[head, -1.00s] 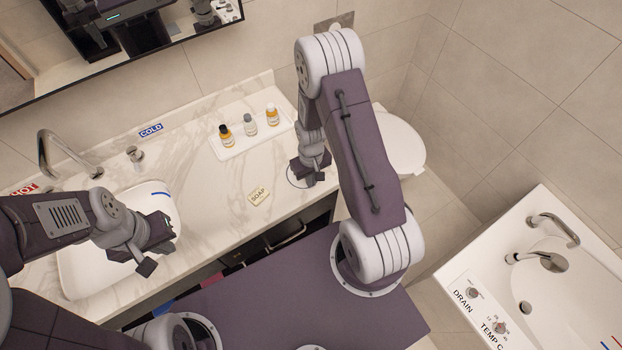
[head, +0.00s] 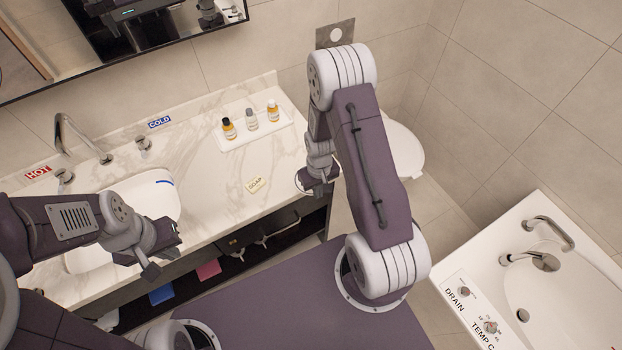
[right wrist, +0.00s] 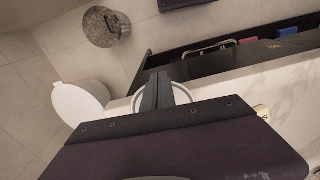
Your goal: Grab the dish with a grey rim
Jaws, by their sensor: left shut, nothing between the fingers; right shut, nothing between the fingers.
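The dish is a small white round plate with a thin grey rim, at the counter's front right end. My left gripper (head: 163,252) is shut and empty, in front of the left sink.
A white tray (head: 262,135) with three small bottles and a soap bar (head: 255,185) lie on the marble counter. A sink basin (head: 155,197) is at the left. A toilet (head: 405,150) stands beyond the right arm; another basin (head: 560,290) is at the right.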

